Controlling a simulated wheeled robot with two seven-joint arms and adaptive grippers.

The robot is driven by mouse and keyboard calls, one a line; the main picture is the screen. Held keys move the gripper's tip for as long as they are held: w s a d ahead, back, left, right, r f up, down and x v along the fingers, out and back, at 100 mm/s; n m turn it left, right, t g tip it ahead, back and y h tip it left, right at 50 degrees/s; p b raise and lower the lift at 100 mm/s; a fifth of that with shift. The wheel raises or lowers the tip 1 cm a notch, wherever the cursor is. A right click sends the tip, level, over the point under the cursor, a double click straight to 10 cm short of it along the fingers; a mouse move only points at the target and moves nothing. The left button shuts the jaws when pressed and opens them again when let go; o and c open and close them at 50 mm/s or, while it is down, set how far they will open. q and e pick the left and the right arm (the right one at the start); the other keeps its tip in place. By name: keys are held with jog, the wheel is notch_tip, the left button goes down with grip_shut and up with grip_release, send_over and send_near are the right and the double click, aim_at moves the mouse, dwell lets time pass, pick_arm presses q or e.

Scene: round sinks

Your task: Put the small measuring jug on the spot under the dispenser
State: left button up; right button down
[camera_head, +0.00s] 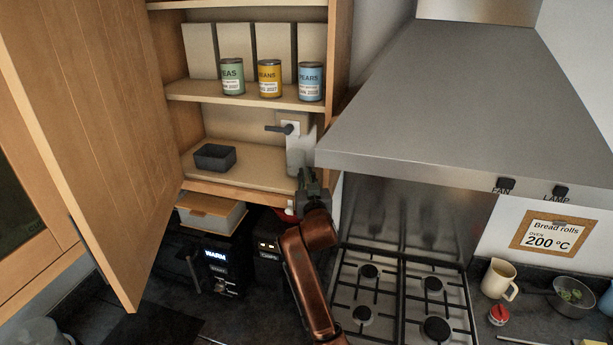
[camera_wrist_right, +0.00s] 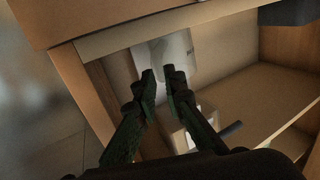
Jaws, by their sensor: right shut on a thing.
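The small measuring jug (camera_head: 296,159) is a pale, see-through vessel inside the open wall cupboard, at the right end of its lower shelf. In the right wrist view the pale jug (camera_wrist_right: 174,56) shows at the fingertips. My right gripper (camera_head: 304,174) reaches in from the front and is shut on it; the fingers hide part of the jug. I cannot tell whether the jug touches the shelf. The spot under the dispenser is not clearly visible. My left gripper is out of view.
A dark square bowl (camera_head: 214,157) sits left on the same shelf. Three cans, green (camera_head: 232,76), yellow (camera_head: 269,78) and blue (camera_head: 311,81), stand on the shelf above. The cupboard door (camera_head: 90,130) hangs open left. The range hood (camera_head: 470,110) is close on the right.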

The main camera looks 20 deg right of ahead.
jog(key=shift+s+f, duration=0.2)
jog(key=shift+f, duration=0.05)
jog(key=c, duration=2.5)
grip_release()
jog(key=shift+w+f, duration=0.1)
jog(key=o, duration=0.5)
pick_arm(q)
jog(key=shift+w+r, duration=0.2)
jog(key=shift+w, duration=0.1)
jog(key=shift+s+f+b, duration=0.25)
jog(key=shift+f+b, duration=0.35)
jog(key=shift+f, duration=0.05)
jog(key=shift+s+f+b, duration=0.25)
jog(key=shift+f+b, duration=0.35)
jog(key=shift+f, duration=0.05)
pick_arm(e)
jog(key=shift+s+a, duration=0.35)
jog(key=shift+s, duration=1.65)
jog(key=shift+s+a, duration=0.4)
jog(key=shift+s, duration=1.55)
jog(key=shift+s+a, duration=0.35)
jog(key=shift+s, duration=1.65)
